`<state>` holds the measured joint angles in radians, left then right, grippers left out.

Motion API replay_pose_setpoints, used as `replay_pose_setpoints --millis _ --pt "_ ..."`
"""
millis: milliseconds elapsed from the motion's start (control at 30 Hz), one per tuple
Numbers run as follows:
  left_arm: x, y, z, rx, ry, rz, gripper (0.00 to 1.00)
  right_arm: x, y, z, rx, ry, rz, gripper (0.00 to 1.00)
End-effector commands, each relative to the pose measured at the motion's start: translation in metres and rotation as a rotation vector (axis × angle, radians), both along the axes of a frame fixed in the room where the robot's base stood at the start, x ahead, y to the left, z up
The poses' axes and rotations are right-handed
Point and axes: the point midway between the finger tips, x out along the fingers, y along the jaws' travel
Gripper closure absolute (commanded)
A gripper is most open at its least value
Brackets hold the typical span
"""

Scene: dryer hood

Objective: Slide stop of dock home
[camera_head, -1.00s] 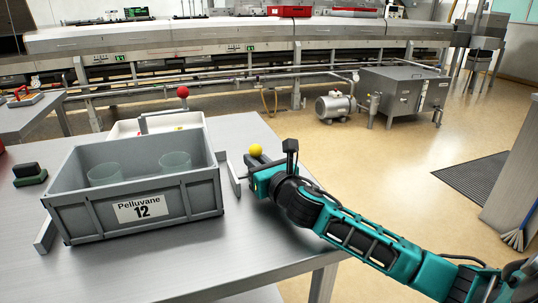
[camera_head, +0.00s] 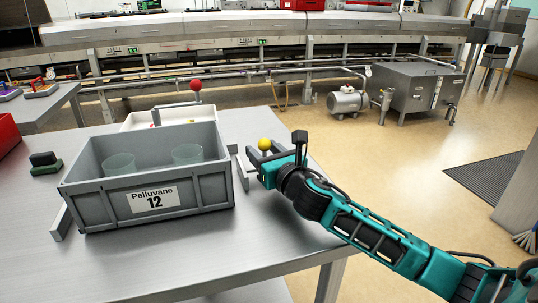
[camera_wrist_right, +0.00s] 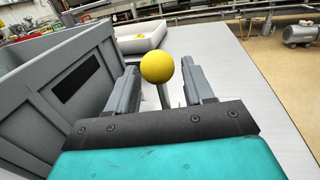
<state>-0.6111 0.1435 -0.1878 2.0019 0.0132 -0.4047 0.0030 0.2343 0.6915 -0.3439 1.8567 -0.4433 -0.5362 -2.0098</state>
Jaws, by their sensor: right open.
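A yellow ball knob (camera_head: 264,143) on a thin grey post stands at the right side of the dock. It also shows in the right wrist view (camera_wrist_right: 157,67), with the post between my finger pads. My right gripper (camera_head: 261,157) is open around the post, and I see a gap on both sides in the right wrist view (camera_wrist_right: 162,92). A grey metal bracket (camera_head: 238,170) stands close to the right wall of the grey crate (camera_head: 98,212). A second metal piece (camera_head: 60,222) shows at the crate's left. A red ball knob (camera_head: 195,85) stands behind the crate. My left gripper is out of view.
The crate carries a "Pelluvane 12" label and holds two translucent cups (camera_head: 187,154). A white tray (camera_head: 138,122) is behind it. A dark green block (camera_head: 45,163) and a red bin (camera_head: 7,133) are at the left. The table front (camera_head: 170,262) is clear.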

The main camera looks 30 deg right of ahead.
Motion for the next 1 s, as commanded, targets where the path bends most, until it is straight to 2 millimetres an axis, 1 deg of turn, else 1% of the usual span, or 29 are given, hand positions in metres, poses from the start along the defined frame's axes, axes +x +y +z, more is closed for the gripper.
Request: replay_pose_setpoints --millis 167,500,700,800,1000 --pt "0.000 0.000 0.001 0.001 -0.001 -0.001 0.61 -0.015 0.001 -0.002 -0.002 0.003 0.001 0.48" --pt "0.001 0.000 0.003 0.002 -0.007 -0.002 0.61 -0.073 0.003 -0.002 -0.003 0.003 0.002 0.48" --pt "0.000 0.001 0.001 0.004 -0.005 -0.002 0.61 -0.103 0.004 -0.001 -0.002 0.001 0.001 0.48" --pt "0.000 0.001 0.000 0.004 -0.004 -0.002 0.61 -0.114 0.004 -0.001 -0.002 0.001 0.001 0.48" --pt "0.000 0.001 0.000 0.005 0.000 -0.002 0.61 -0.126 0.005 0.000 -0.001 -0.002 0.001 0.48"
